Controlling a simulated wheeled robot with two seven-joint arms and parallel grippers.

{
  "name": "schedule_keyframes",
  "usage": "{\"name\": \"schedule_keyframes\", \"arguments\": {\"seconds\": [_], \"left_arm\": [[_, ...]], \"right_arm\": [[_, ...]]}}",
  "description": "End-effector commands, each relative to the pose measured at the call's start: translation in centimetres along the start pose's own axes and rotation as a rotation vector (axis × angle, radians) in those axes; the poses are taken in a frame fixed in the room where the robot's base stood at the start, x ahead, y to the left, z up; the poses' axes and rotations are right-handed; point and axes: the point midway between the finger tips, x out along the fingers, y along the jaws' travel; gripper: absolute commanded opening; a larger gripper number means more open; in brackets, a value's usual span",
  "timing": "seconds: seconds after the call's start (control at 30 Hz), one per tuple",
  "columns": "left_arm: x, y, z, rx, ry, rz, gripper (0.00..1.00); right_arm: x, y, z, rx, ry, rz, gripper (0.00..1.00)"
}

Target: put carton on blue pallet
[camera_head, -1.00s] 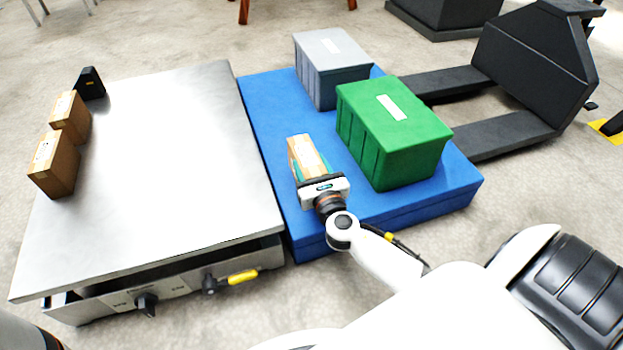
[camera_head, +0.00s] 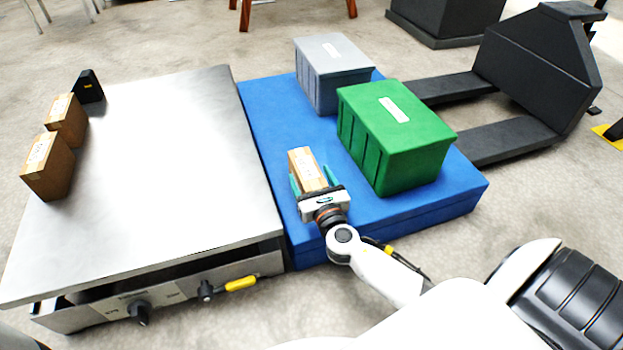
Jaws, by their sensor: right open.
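A brown carton (camera_head: 305,168) with a pale label stands on the blue pallet (camera_head: 268,122), left of the green bin. My right gripper (camera_head: 312,183) is open, its teal fingers on either side of the carton's near part. Two more cartons sit at the left edge of the steel table: a nearer carton (camera_head: 47,168) and a farther carton (camera_head: 66,119). My left gripper is not in view.
A green bin (camera_head: 396,130) and a grey bin (camera_head: 332,75) stand on the pallet. The steel sheeter table (camera_head: 165,150) has a wide bare top. A dark pallet jack (camera_head: 535,75) has its forks at the pallet's right side.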

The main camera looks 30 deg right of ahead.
Motion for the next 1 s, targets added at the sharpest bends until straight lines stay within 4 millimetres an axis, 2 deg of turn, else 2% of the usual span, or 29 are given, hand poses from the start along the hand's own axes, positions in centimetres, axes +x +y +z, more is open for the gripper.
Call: {"name": "schedule_keyframes", "arguments": {"seconds": [0.13,0.23,0.5,0.7,0.83,1.0], "left_arm": [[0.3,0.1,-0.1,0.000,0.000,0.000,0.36],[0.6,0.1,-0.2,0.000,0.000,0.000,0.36],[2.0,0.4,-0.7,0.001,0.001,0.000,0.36],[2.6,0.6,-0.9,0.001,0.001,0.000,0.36],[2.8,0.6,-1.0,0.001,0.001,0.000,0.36],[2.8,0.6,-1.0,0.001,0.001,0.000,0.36]], "right_arm": [[0.0,0.0,-0.4,0.000,0.000,0.000,0.74],[-1.2,0.0,-0.3,0.000,-0.003,0.000,0.74],[-7.0,0.0,-0.3,-0.001,-0.004,0.000,0.74],[-10.4,0.0,-0.3,-0.001,-0.002,-0.001,0.74],[-11.6,0.0,-0.3,0.000,0.000,0.000,0.74],[-12.0,0.0,-0.3,0.000,0.002,-0.001,0.74]]}}
